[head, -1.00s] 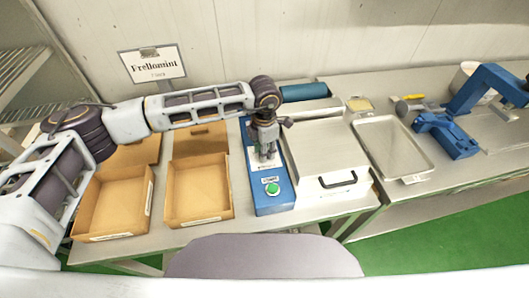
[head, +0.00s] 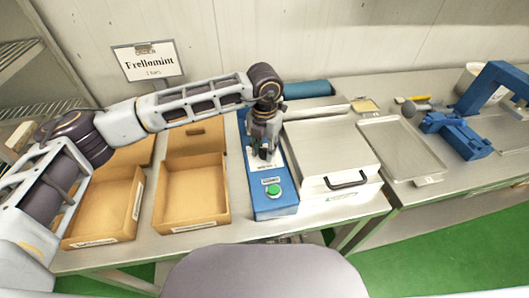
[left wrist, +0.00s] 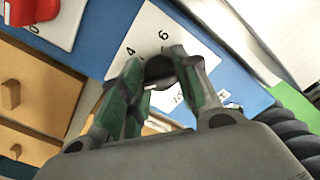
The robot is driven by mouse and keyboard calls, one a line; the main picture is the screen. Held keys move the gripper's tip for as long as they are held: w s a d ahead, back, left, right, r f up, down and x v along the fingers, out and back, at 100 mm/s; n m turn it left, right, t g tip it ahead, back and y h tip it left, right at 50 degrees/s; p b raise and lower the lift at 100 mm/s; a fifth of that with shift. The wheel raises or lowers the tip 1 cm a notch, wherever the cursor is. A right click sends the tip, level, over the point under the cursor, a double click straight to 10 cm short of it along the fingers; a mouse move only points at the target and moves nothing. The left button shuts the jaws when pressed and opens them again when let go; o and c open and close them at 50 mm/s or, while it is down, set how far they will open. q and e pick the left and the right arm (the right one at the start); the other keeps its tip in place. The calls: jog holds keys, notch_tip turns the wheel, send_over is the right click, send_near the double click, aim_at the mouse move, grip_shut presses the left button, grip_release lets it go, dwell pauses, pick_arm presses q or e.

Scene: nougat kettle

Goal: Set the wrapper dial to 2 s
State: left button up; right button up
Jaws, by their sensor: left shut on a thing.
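The wrapper is a long blue box (head: 270,208) with a white dial plate, standing left of a silver lidded unit. My left gripper (head: 263,150) is above the plate, pointing down, and shut on the dial. In the left wrist view the dark dial knob (left wrist: 158,68) sits between the fingers (left wrist: 160,85). The white plate (left wrist: 160,30) shows the numbers 4 and 6 beside the knob. Other marks are partly covered by the fingers. The dial's pointer is hidden, so its setting cannot be read. My right gripper is not in view.
A green button (head: 273,190) is on the wrapper's near end. A red part (left wrist: 35,12) shows by a 0 mark in the wrist view. Open cardboard boxes (head: 192,228) stand left. The silver unit (head: 325,150) and a metal tray (head: 420,180) are right.

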pick_arm(q)
jog(key=shift+n+b, duration=0.55)
jog(key=shift+n, duration=0.35)
jog(key=o, duration=1)
notch_tip(320, 180, up, 12)
dwell(0.4)
